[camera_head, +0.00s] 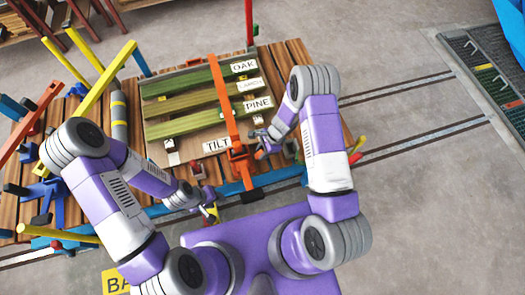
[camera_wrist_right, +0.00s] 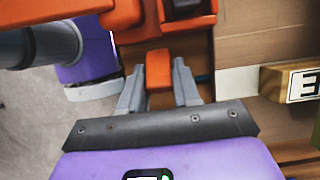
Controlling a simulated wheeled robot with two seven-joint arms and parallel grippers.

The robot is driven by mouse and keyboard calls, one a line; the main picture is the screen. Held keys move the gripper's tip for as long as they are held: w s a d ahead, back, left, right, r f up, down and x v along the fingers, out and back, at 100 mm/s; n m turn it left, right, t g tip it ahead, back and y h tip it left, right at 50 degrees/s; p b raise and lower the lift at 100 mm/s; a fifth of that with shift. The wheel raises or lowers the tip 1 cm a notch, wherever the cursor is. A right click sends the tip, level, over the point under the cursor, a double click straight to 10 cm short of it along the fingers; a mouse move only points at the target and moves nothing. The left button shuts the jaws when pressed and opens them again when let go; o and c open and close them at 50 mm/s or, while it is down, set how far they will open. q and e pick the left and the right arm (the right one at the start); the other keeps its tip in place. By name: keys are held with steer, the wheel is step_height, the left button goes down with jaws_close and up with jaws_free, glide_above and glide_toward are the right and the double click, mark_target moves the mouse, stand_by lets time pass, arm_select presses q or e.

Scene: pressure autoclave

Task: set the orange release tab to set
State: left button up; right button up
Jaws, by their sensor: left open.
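The orange release tab (camera_wrist_right: 159,68) is a small block between the fingers of my right gripper (camera_wrist_right: 160,75) in the right wrist view. In the head view my right gripper (camera_head: 260,144) is at the orange upright bar (camera_head: 222,100), just right of the TILT label (camera_head: 217,146). The tab's set marking cannot be made out. My left gripper (camera_head: 210,208) is open and empty, low in front of the table's near edge, apart from the tab.
Green boards (camera_head: 185,98) with OAK and PINE labels lie on the slatted table (camera_head: 293,52). A blue rail (camera_head: 270,179) runs along its near edge. Yellow and red bars stand at the left. Open floor (camera_head: 400,190) lies to the right.

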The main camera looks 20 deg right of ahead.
mark_target(257, 155)
steer(key=shift+c, duration=1.4)
steer(key=h+p, duration=0.1)
steer(key=p, duration=0.1)
steer(key=a+r+h+p, duration=0.1)
steer(key=h+p, duration=0.1)
steer(key=shift+a, duration=0.15)
steer(key=shift+a+h+p, duration=0.45)
steer(key=shift+h+p, duration=0.3)
steer(key=shift+h, duration=0.25)
steer(key=shift+a+h, duration=0.4)
steer(key=shift+h, duration=0.6)
steer(key=o, duration=1.1)
steer(key=shift+c, duration=0.2)
steer(key=v, duration=0.7)
steer(key=shift+a+r, duration=0.2)
steer(key=shift+r, duration=0.05)
